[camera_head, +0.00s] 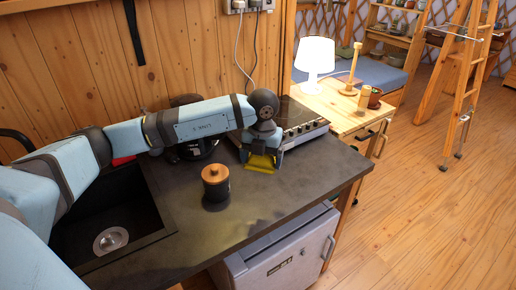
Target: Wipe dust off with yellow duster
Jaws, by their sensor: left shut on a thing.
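My left gripper (262,152) reaches in from the left over the dark countertop (190,255) and points down near the stove. It is shut on the yellow duster (260,163), whose lower part shows beneath the gripper at the counter surface. I cannot tell how firmly the duster touches the counter. A dull yellowish, dusty-looking patch (250,226) lies on the counter toward its front edge, below and apart from the duster. My right gripper is not in view.
A dark canister with a wooden lid (215,182) stands on the counter, left of the duster. A sink (110,240) is at left, and a stove (303,122) is behind the gripper. A lit lamp (315,56) stands on a wooden cabinet. Open floor lies right.

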